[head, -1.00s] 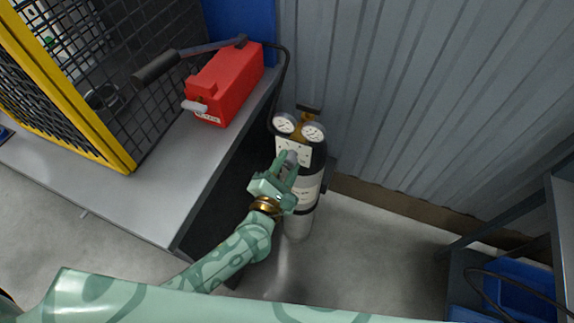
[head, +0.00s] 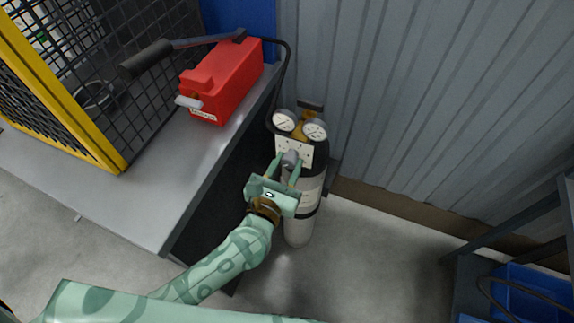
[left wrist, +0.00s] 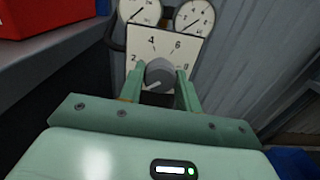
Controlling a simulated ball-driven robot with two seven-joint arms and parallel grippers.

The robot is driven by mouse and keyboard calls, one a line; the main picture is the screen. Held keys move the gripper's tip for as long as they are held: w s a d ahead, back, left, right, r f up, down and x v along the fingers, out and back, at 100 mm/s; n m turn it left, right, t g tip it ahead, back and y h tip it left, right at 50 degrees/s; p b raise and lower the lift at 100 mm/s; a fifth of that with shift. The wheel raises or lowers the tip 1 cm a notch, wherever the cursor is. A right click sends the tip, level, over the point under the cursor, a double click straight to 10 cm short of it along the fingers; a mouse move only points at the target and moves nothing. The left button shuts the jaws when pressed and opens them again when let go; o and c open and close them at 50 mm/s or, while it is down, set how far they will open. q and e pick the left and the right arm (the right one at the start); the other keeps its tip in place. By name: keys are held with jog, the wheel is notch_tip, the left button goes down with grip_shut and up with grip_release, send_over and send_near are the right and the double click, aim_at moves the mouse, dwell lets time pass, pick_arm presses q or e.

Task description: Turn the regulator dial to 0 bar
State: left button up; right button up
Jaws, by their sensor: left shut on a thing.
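The regulator dial is a grey knob (left wrist: 158,74) on a white plate with the numbers 2, 4, 6 and 8 visible. In the head view the knob (head: 291,158) sits below two round gauges on a dark and silver cylinder (head: 299,229). A pale mark on the knob points to the lower left, below the 2. No 0 label can be seen; the gripper covers the plate's lower part. My left gripper (head: 287,171) is shut on the knob, one finger on each side; its fingers also show in the left wrist view (left wrist: 160,85). My right gripper is out of view.
A red box (head: 226,80) with a black-handled lever stands on the grey bench (head: 150,190) left of the cylinder. A yellow-framed mesh cage (head: 110,80) is further left. A corrugated wall (head: 430,90) stands behind. A blue bin (head: 530,285) is at lower right.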

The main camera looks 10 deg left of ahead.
pick_arm(q)
jog(key=shift+f+n, duration=0.15)
jog(key=shift+n, duration=0.25)
jog(key=o, duration=1)
jog(key=shift+c, duration=0.2)
jog(key=shift+s, duration=0.1)
jog(key=v, duration=1.6)
jog(key=shift+a, duration=0.1)
